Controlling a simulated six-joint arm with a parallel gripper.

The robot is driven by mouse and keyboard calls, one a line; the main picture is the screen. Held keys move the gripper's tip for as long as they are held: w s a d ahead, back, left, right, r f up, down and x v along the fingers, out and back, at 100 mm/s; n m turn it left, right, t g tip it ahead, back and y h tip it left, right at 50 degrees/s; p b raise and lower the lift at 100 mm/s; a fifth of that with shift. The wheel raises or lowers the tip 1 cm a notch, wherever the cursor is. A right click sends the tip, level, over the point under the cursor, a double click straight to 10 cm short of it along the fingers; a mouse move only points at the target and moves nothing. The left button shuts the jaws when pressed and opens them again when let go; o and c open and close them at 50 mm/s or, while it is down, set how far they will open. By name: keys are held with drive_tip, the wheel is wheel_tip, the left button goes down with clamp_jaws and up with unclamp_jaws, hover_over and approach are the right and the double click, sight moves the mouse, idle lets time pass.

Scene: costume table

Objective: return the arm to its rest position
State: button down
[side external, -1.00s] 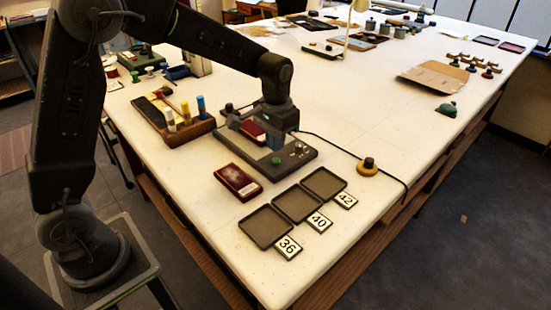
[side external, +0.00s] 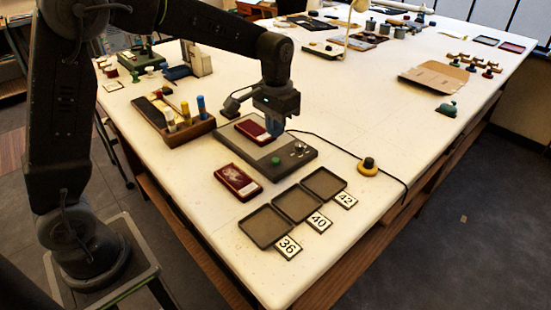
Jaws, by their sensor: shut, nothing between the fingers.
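My gripper (side external: 274,127) is shut and empty. It points down and hangs over the dark grey device (side external: 290,158), close to a dark red case (side external: 252,128) that lies on the device's plate. I cannot tell the exact gap between the fingers and the case. My arm reaches in from the left, bent over the white table (side external: 360,130).
A second red case (side external: 237,182) lies in front of the device. Three empty trays tagged 36 (side external: 266,226), 40 (side external: 297,204) and 42 (side external: 324,183) are near the front edge. A wooden rack (side external: 187,131) with bottles stands left. A yellow-based button (side external: 368,167) sits right.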

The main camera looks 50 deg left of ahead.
drive_tip(key=shift+r, duration=0.1)
drive_tip(key=s+r+t, duration=0.2)
drive_tip(key=s+r, duration=0.1)
drive_tip(key=s, duration=0.8)
drive_tip(key=s+r+t, duration=0.3)
drive_tip(key=s, duration=0.9)
drive_tip(key=shift+d+r+t, duration=0.2)
drive_tip(key=shift+r+t, duration=0.1)
drive_tip(key=shift+r, duration=0.05)
